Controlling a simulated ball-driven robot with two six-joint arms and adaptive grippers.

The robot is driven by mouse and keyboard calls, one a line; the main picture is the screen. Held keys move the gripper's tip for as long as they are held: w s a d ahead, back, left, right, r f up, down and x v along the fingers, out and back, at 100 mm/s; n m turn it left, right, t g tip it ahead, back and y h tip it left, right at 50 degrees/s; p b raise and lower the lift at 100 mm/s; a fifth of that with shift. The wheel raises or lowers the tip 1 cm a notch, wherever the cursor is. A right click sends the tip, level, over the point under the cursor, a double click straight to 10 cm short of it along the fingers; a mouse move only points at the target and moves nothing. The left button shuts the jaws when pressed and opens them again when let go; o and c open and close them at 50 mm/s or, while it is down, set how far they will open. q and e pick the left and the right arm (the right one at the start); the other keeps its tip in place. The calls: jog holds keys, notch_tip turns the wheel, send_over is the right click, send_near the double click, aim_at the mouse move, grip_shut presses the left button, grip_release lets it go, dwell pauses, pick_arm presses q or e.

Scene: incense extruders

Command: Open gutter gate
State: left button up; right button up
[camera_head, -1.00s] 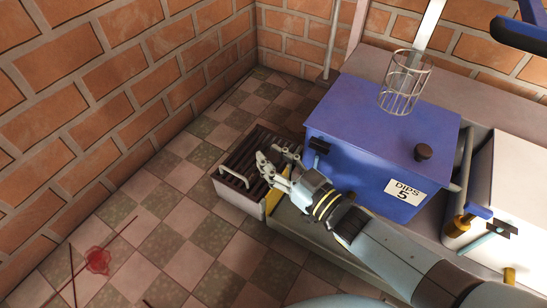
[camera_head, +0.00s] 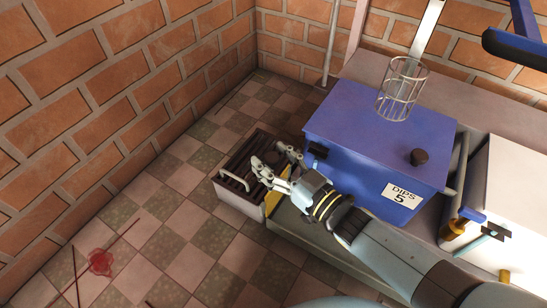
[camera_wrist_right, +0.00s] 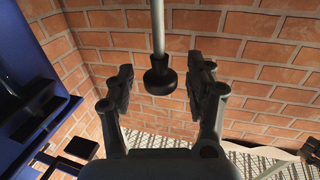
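A grey box with a dark slatted grate (camera_head: 262,150) and a pale bar handle (camera_head: 235,182) sits on the floor, left of the blue tank (camera_head: 375,140). A yellow plate (camera_head: 274,198) shows at its right end. I cannot tell which part is the gutter gate. My right gripper (camera_head: 271,156) is over the grate, its fingers spread. In the right wrist view, a grey rod with a black knob (camera_wrist_right: 160,78) shows between the open fingers, apart from both. The knob is not clear in the head view. My left gripper is not in view.
A white box (camera_head: 505,195) is at right. Brick walls close the left and back.

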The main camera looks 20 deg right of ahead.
jog(key=shift+s, duration=0.1)
jog(key=v, duration=1.2)
jog(key=shift+r, duration=0.15)
